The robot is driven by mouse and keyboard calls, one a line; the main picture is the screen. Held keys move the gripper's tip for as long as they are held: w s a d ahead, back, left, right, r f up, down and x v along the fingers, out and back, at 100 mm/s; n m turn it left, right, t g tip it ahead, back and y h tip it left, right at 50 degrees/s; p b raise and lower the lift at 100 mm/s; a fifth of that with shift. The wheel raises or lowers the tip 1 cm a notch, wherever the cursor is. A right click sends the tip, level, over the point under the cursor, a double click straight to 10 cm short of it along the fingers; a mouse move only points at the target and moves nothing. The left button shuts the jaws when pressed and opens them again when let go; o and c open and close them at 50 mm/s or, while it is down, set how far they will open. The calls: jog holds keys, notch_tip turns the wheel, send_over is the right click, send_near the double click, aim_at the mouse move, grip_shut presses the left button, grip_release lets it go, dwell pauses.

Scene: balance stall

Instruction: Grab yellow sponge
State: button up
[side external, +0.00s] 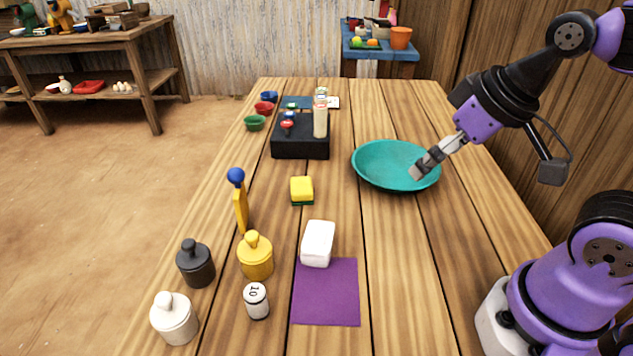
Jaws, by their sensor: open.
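The yellow sponge (301,188) lies on the wooden table, left of the teal bowl. It has a yellow top and a dark green underside. My gripper (417,172) is open and empty, with its fingertips over the teal bowl (372,178), to the right of the sponge and apart from it. My arm reaches in from the right. Nothing hides the sponge.
A black box (300,148) with small items stands behind the sponge. A white block (318,243) and purple cloth (326,300) lie in front. A yellow weight (255,256), black weight (195,263) and blue-topped yellow piece (240,205) stand left. Table between sponge and bowl is clear.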

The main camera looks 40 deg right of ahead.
jog(key=n+g+y, duration=0.3)
jog(key=n+y, duration=0.1)
jog(key=n, duration=0.7)
send_over(303, 184)
jog(key=s+d, duration=0.1)
jog(key=f, duration=1.1)
jog(key=shift+s+d+f, duration=0.1)
jog(key=shift+d+f, duration=0.1)
jog(key=shift+f, duration=0.05)
jog(key=x, duration=0.5)
jog(key=shift+d+f, duration=0.2)
jog(key=shift+f, duration=0.1)
jog(key=c, duration=0.9)
